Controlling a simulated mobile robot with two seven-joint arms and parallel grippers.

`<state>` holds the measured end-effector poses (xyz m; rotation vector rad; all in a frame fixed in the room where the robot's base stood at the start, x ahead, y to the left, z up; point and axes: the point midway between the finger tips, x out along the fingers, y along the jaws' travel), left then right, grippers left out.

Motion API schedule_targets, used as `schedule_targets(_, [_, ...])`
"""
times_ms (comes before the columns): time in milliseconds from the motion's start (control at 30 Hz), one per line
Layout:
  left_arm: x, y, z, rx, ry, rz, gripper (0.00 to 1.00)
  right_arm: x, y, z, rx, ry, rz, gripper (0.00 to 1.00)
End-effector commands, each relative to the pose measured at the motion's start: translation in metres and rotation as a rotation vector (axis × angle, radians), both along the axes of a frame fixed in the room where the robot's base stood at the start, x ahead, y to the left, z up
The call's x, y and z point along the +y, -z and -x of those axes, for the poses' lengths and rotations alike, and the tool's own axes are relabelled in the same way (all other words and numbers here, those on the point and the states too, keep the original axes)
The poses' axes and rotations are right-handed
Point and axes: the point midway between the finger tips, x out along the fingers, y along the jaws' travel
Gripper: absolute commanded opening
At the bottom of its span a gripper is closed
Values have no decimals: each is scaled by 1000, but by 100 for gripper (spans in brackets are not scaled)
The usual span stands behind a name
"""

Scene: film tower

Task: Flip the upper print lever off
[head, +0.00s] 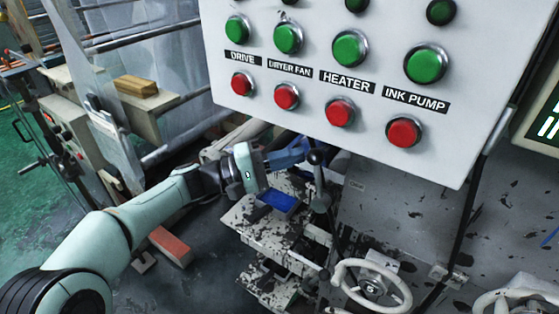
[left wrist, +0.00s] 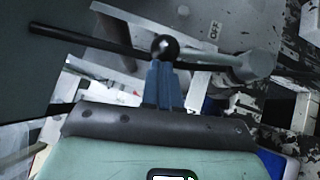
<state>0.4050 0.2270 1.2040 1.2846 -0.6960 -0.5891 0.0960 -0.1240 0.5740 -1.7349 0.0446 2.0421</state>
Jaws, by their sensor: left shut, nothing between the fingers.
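The print lever has a black ball knob (head: 315,157) and a shaft running down towards a machine with worn paint. In the left wrist view the knob (left wrist: 165,47) is just beyond my fingertips, with a grey shaft running right to a round grey hub (left wrist: 252,65). My left gripper (head: 300,150) reaches in from the left, its blue fingers shut and empty beside the knob. The blue fingers also show in the left wrist view (left wrist: 162,82). I cannot tell whether they touch the knob. A small label (left wrist: 216,28), seemingly reading OFF, is near the shaft. My right gripper is out of view.
A white control panel (head: 300,110) with green and red buttons hangs just above my gripper. A white handwheel (head: 372,286) and a worn metal step (head: 262,228) with a blue piece (head: 278,199) lie below. A red block (head: 170,246) is on the dark floor at left.

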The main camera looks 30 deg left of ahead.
Motion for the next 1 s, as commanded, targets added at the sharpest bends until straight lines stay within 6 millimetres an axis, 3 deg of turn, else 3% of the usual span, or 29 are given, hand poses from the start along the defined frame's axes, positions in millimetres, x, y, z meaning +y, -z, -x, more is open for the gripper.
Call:
schedule_targets(300, [-38,-18,3,-27,2,-293,0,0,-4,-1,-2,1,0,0])
schedule_targets(600, [-64,-20,5,-41,0,-498,0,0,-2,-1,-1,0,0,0])
schedule_targets(1000, [-79,-19,6,-36,1,-488,0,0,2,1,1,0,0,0])
